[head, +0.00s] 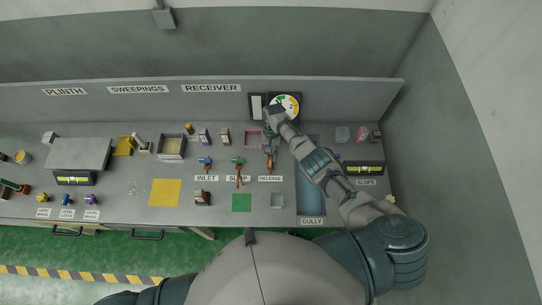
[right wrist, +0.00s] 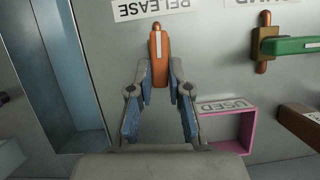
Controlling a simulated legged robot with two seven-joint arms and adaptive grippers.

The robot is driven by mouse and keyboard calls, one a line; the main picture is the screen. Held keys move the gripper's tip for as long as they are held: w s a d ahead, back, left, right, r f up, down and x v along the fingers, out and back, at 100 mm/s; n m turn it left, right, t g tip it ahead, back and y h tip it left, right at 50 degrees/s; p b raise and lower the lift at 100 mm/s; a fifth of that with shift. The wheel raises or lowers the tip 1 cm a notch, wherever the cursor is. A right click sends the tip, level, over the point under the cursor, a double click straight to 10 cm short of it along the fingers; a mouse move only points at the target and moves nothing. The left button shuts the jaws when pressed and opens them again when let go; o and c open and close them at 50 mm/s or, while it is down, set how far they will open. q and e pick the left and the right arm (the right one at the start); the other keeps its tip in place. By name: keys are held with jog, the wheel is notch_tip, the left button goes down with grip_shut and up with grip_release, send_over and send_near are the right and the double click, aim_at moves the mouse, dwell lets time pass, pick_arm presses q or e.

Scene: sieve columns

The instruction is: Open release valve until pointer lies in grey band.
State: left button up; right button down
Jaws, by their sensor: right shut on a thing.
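The release valve's orange handle (head: 270,162) stands at the bench just above the RELEASE label (head: 270,178). In the right wrist view the handle (right wrist: 157,45) lies between the fingertips of my right gripper (right wrist: 160,68), which is shut on it. In the head view this gripper (head: 271,147) comes onto the handle from the back. The round gauge (head: 291,103) stands behind on the bench, white-faced with coloured bands. My right wrist covers its lower left part, and I cannot make out the pointer or a grey band. My left gripper is outside the views.
A valve with a green handle (right wrist: 290,45) stands beside the release valve. A pink-framed USED opening (right wrist: 232,132) lies close to my right gripper. The blue GULLY trough (head: 311,200) runs under my right forearm. A green square (head: 242,203) lies in front of the valves.

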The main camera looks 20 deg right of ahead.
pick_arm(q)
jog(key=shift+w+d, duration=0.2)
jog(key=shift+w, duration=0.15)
pick_arm(e)
jog(key=shift+w+d+n, duration=0.1)
jog(key=shift+w+n, duration=0.15)
jog(key=shift+n, duration=0.05)
jog(key=shift+r, duration=0.1)
jog(key=c, duration=1.2)
grip_release()
jog(key=shift+o, duration=0.5)
jog(key=shift+w, duration=0.1)
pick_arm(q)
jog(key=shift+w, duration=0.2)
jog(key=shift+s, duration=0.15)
pick_arm(e)
jog(key=v, duration=1.1)
jog(key=shift+w+r, duration=0.2)
jog(key=shift+w, duration=0.05)
